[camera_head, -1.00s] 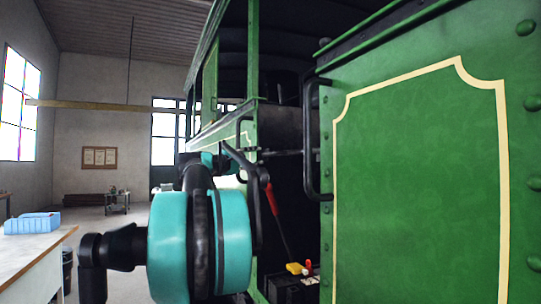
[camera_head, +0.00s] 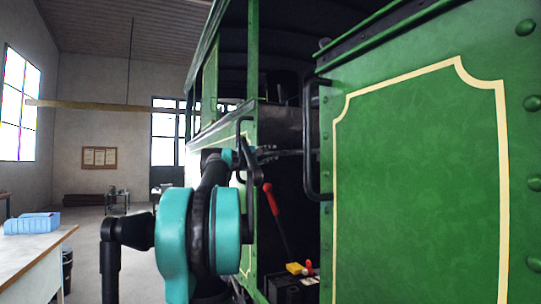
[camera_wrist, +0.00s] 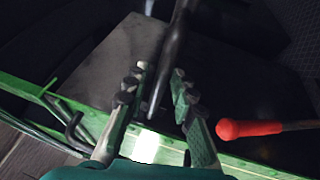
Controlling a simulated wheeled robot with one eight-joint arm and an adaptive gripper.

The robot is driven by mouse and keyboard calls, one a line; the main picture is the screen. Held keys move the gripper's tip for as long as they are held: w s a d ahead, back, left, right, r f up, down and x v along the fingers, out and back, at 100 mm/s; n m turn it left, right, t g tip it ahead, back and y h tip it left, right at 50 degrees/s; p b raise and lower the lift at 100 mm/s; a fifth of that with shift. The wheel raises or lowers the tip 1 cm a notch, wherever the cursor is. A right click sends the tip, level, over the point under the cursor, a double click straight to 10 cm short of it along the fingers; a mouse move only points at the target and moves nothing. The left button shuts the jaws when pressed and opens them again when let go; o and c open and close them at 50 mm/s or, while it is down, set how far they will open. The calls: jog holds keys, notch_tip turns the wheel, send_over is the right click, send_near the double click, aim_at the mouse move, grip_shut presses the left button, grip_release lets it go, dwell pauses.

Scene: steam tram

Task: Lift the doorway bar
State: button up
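The doorway bar (camera_head: 290,153) is a thin dark bar running across the tram's doorway at mid height, between the left post and the green panel. In the wrist view a dark bar (camera_wrist: 172,55) runs from the top edge down between my fingers, its lower end near the fingertips' inner side. My gripper (camera_wrist: 155,88) is open, with a finger on each side of that bar and visible gaps. I cannot tell its exact depth between the fingers.
A red-handled lever (camera_head: 268,198) stands inside the doorway; its red grip (camera_wrist: 250,128) lies right of my fingers. The green panel (camera_head: 420,180) with a black handrail (camera_head: 312,140) borders the doorway on the right. A workbench (camera_head: 35,250) with a blue bin (camera_head: 32,223) is at left.

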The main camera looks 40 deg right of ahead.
grip_shut()
